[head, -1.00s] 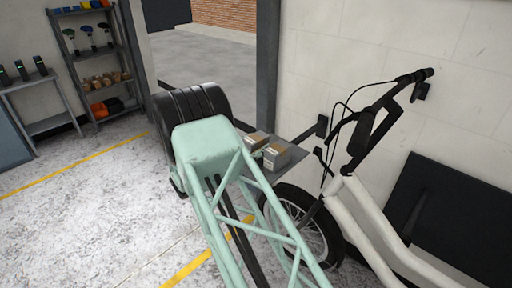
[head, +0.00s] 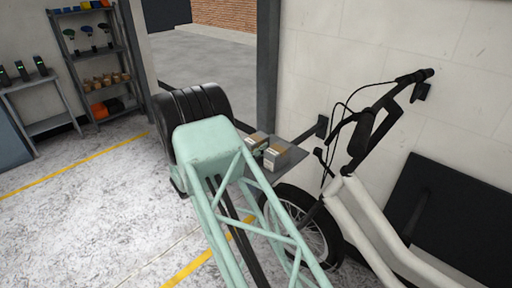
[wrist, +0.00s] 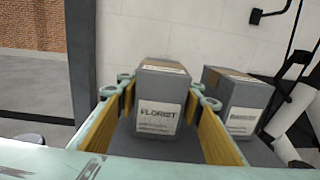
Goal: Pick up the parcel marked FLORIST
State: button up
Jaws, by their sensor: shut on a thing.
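The parcel marked FLORIST (wrist: 160,95) is a grey box with a white label and a brown tape strip on top. In the wrist view it stands upright between the yellow-lined fingers of my gripper (wrist: 162,108), which is shut on it. A second grey parcel (wrist: 238,98) with a white label stands just right of my right finger; its label is too small to read surely. In the head view two parcels (head: 276,156) show on a grey shelf (head: 302,160), and my arm hides most of the gripper.
A white cargo bike (head: 365,215) with black handlebars stands right of the shelf, close to the wall. A shelving rack (head: 95,60) and a side table (head: 40,90) stand at the back left. The floor on the left is clear.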

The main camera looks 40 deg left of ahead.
jog(key=shift+r, duration=0.15)
notch_tip(320, 180, up, 28)
jog(key=p, duration=0.2)
dwell(0.9)
